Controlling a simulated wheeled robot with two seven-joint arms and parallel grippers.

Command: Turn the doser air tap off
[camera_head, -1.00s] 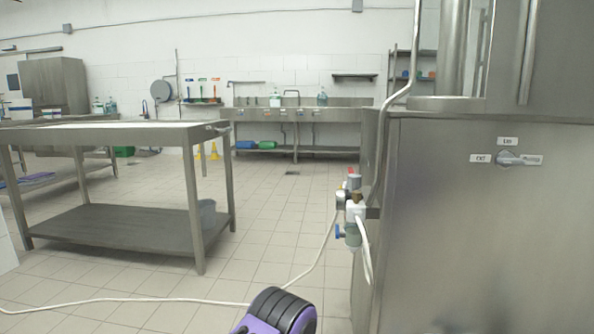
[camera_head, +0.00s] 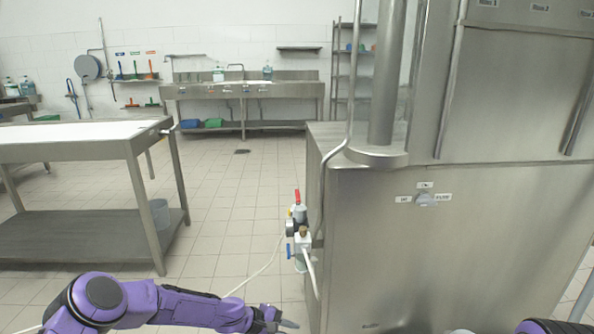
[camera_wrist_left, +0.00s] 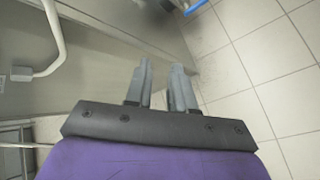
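The air fitting (camera_head: 299,238) is mounted at the left edge of the steel machine. It has a red handle (camera_head: 297,196) on top, standing roughly upright, and a blue lever (camera_head: 289,251) lower on its left side. White hose runs from it. I cannot tell from labels which handle is the doser air tap. My left gripper (camera_head: 288,323) is low in front of the machine, below the fitting and apart from it. In the left wrist view its two fingers (camera_wrist_left: 162,75) are a little apart with nothing between them. My right gripper is out of view.
The steel machine (camera_head: 400,265) fills the right side, with a labelled selector knob (camera_head: 427,200) on its face. A steel table (camera_head: 75,135) stands at left. Tiled floor between them is clear apart from the white hose. A blue strip (camera_wrist_left: 195,6) shows in the left wrist view.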

